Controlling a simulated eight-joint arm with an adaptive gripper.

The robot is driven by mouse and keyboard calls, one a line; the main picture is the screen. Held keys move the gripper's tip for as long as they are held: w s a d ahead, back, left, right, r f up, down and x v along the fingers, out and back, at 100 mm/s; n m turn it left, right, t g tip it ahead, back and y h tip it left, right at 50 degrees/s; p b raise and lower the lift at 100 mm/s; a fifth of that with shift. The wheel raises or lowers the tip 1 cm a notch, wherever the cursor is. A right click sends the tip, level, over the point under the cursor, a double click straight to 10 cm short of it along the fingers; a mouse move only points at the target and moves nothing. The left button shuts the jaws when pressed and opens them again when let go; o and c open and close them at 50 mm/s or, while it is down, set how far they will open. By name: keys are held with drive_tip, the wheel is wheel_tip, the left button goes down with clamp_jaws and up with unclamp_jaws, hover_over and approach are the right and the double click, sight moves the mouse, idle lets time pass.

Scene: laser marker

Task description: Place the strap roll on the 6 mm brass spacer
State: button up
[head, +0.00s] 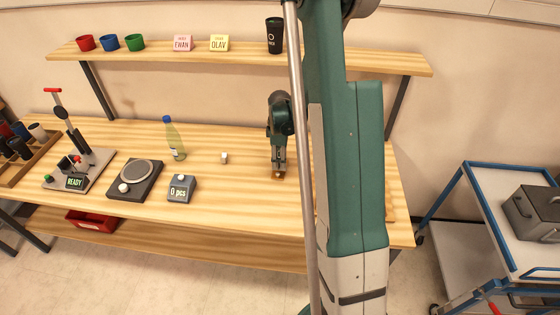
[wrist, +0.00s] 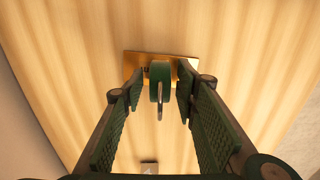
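The brass spacer (wrist: 135,60) is a thin golden plate flat on the wooden bench; in the head view only a small part of it (head: 278,178) shows below my gripper. My gripper (wrist: 161,88) points down with one finger on each side of the roll. Narrow gaps show between the pads and the roll, so the fingers look open around it. It also shows in the head view (head: 278,168). The roll's underside is hidden.
A counter box (head: 181,188), a dark scale (head: 135,180) and a press-like fixture (head: 85,160) stand farther left. A shelf (head: 240,60) runs behind.

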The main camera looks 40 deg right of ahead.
drive_tip(key=shift+r+p, duration=0.6)
drive_tip(key=shift+r, duration=5.5)
drive_tip(key=s+a+r+m+t, duration=0.2)
drive_tip(key=s+a+r, duration=0.2)
drive_tip(key=a+r, duration=0.45)
drive_tip(key=s+a+r+m+t, duration=0.15)
drive_tip(key=s+a+r, duration=0.25)
drive_tip(key=a+r, duration=0.5)
drive_tip(key=s+a+r+m+t, duration=0.1)
drive_tip(key=s+a+m+t, duration=0.1)
drive_tip(key=s+a, duration=0.5)
drive_tip(key=s+a+r+m+t, duration=0.1)
drive_tip(key=s+a+r+m, duration=0.1)
drive_tip(key=s+a, duration=0.5)
drive_tip(key=shift+s+a+r+m+t, duration=0.3)
drive_tip(key=shift+a+m, duration=0.2)
drive_tip(key=shift+m, duration=0.25)
